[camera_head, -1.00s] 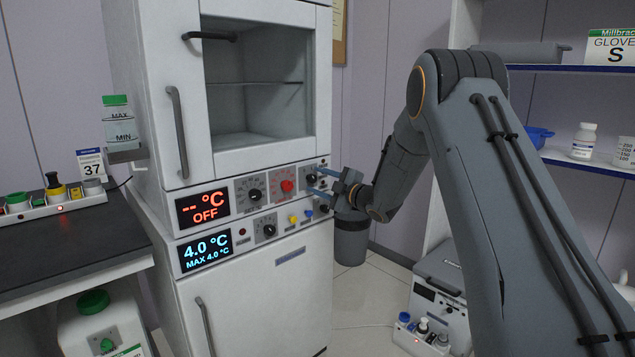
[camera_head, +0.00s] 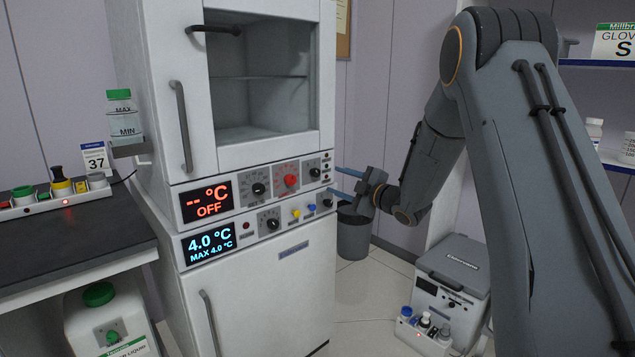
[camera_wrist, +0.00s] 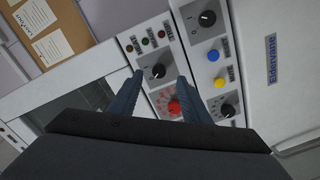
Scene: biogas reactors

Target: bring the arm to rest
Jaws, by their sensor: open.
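My gripper (camera_head: 348,184) is at the right end of the incubator's control panel, with its two blue-grey fingers apart and nothing between them. In the wrist view the open fingers (camera_wrist: 160,88) point at the panel, with a black knob (camera_wrist: 158,72) and a red knob (camera_wrist: 174,107) showing between them. My arm reaches in from the right and bends down at the elbow. Whether the fingertips touch the panel is hard to tell; they appear clear of it.
The white incubator (camera_head: 262,262) shows a red OFF display (camera_head: 206,201) and a blue 4.0 °C display (camera_head: 209,242). A dark bench (camera_head: 70,245) is at left. A bin (camera_head: 354,236) and a white box unit (camera_head: 455,272) stand on the floor right. Shelves are behind my arm.

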